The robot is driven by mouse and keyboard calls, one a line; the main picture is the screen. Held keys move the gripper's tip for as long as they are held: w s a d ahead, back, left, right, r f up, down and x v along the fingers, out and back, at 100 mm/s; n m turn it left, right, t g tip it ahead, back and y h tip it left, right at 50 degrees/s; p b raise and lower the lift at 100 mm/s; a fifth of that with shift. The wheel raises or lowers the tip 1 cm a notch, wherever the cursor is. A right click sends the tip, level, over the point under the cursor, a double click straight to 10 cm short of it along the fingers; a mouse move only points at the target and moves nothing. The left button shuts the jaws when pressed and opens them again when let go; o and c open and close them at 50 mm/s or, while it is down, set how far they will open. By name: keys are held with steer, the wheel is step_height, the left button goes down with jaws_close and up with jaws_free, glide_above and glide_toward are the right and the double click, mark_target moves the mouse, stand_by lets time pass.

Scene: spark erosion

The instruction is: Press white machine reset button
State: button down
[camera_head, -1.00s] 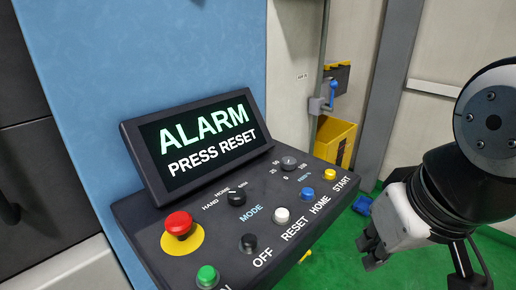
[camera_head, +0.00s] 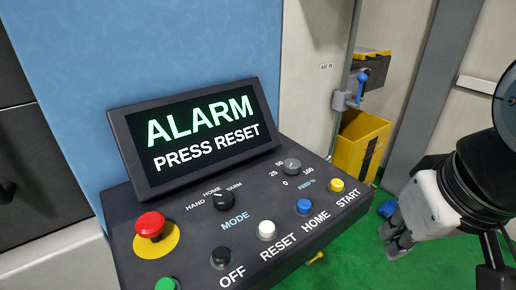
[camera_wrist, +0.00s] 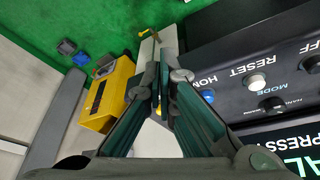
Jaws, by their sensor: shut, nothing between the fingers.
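The white reset button (camera_head: 266,230) sits on the dark sloped control panel (camera_head: 185,214), above the label RESET, between a black OFF button (camera_head: 221,257) and a blue HOME button (camera_head: 304,206). The reset button also shows in the wrist view (camera_wrist: 256,82), to the right of the fingers. The screen (camera_head: 201,134) reads ALARM PRESS RESET. My gripper (camera_head: 393,240) is to the right of the panel, apart from it. In the wrist view its fingers (camera_wrist: 160,82) are together and empty, with the panel to their right.
A red emergency stop (camera_head: 150,224), a green button (camera_head: 166,284), a yellow START button (camera_head: 337,185) and two knobs share the panel. A yellow bin (camera_head: 360,145) stands behind.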

steer(key=n, duration=0.1)
step_height(320, 180, up, 6)
steer(key=n+t+h+p, duration=0.2)
steer(key=n+h+p, duration=0.6)
steer(key=n, duration=0.8)
glide_above(270, 229)
steer(key=p, duration=0.1)
steer(key=y, duration=0.1)
steer(key=shift+a+r, duration=0.1)
step_height(270, 229, down, 8)
steer(key=b, duration=0.4)
steer(key=shift+r+b, duration=0.25)
steer(key=shift+b, duration=0.15)
steer(key=shift+f+b, duration=0.4)
steer(key=shift+f, duration=0.3)
steer(key=shift+f, duration=0.4)
